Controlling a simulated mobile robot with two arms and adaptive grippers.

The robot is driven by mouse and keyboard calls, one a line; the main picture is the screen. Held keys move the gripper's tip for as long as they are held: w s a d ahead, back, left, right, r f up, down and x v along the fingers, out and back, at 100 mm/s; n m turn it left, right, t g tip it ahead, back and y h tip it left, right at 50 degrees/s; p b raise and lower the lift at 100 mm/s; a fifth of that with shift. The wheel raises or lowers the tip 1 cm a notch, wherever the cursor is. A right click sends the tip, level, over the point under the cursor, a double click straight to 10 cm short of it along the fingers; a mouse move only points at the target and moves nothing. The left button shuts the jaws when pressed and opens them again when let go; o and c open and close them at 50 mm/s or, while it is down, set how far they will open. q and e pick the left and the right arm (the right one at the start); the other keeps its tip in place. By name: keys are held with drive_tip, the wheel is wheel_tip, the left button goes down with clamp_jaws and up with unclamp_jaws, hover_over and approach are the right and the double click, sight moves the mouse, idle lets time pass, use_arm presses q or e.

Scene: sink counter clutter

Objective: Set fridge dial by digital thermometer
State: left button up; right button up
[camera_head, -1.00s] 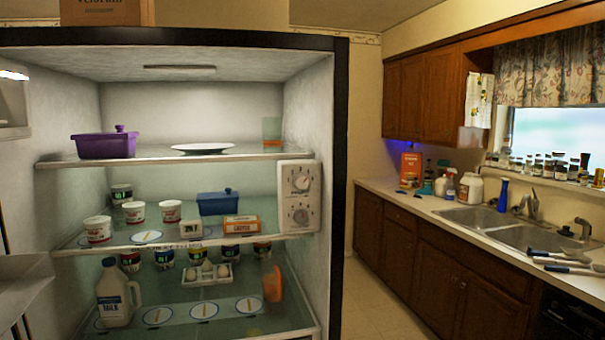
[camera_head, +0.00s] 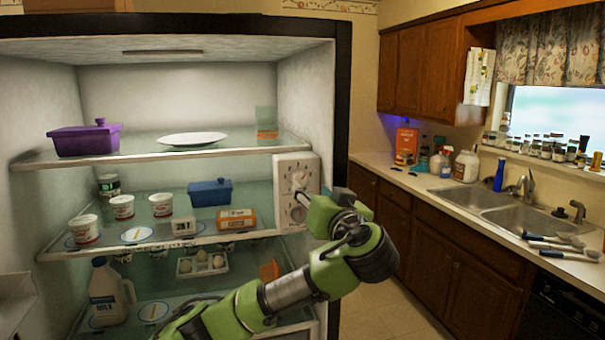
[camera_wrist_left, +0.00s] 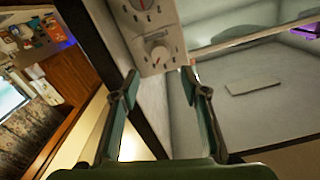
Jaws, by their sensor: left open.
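The white control panel (camera_head: 296,166) with two round dials is on the fridge's right inner wall. Its upper dial (camera_head: 298,180) shows in the head view; the lower dial is partly hidden by my left gripper (camera_head: 322,200). In the left wrist view, a dial (camera_wrist_left: 159,53) shows just beyond and between the fingertips of my left gripper (camera_wrist_left: 158,78), which is open and empty. It is apart from the dial. The small white digital thermometer (camera_head: 184,227) stands on the middle shelf; its reading is too small to read. My right gripper is not in view.
The middle shelf holds tubs (camera_head: 122,206), a blue dish (camera_head: 210,192) and an orange box (camera_head: 236,218). A purple dish (camera_head: 84,139) and a plate (camera_head: 193,139) sit above. A milk jug (camera_head: 108,290) stands below. The sink counter (camera_head: 470,208) is at right.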

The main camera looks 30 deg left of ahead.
sight(301, 180)
use_arm(q)
drive_tip(key=p+x, duration=0.3)
drive_tip(key=x, duration=0.4)
drive_tip(key=shift+r, duration=0.15)
drive_tip(key=shift+w+a+f, duration=0.2)
drive_tip(key=shift+w+a, duration=0.35)
drive_tip(key=shift+a, duration=0.05)
drive_tip(key=c, duration=1.1)
